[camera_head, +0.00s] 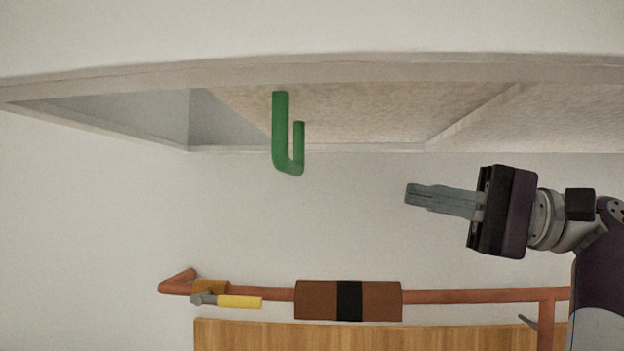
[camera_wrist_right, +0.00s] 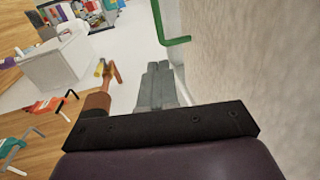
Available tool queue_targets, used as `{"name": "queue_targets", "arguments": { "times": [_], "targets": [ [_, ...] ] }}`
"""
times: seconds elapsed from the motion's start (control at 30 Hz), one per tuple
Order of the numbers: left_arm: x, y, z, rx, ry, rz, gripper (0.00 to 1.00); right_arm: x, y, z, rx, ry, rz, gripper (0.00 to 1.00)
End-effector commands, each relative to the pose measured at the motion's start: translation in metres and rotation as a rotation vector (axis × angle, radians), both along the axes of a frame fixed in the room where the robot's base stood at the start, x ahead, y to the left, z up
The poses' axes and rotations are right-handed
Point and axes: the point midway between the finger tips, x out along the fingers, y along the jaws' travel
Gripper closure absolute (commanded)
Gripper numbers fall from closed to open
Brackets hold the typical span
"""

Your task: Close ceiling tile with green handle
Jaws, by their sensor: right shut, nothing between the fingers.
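The green handle (camera_head: 281,135) is a J-shaped hook hanging from the ceiling tile (camera_head: 370,112), a speckled beige panel. In the right wrist view, the shut fingers (camera_wrist_right: 158,68) sit just below the green handle (camera_wrist_right: 172,40) in the picture, with the tile surface (camera_wrist_right: 255,70) along the right. My left gripper is not in view.
A copper pipe (camera_head: 450,296) with a brown and black sleeve (camera_head: 348,300) runs along the wall below. Wooden boarding (camera_head: 350,337) is beneath. The space between gripper and handle looks clear.

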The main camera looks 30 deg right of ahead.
Motion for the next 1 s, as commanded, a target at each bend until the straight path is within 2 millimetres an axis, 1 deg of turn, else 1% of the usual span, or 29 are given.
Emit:
{"name": "queue_targets", "arguments": {
  "times": [0.03,0.13,0.3,0.5,0.6,0.7,1.0],
  "targets": [
    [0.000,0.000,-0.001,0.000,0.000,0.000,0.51,0.004,0.010,0.001,-0.001,0.000,0.004,1.00],
    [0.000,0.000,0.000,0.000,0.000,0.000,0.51,0.015,0.028,0.007,0.000,0.000,0.005,1.00],
    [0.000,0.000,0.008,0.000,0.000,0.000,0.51,0.035,0.059,0.016,0.001,0.000,0.005,1.00],
    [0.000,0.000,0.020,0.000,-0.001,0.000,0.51,0.052,0.088,0.023,0.002,0.001,0.003,1.00],
    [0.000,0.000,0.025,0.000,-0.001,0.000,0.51,0.058,0.096,0.025,0.002,-0.001,0.002,1.00],
    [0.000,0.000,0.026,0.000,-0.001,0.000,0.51,0.061,0.100,0.024,0.002,-0.001,0.000,1.00],
    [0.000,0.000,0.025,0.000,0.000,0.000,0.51,0.062,0.101,0.023,0.002,-0.001,-0.001,1.00]
  ]
}}
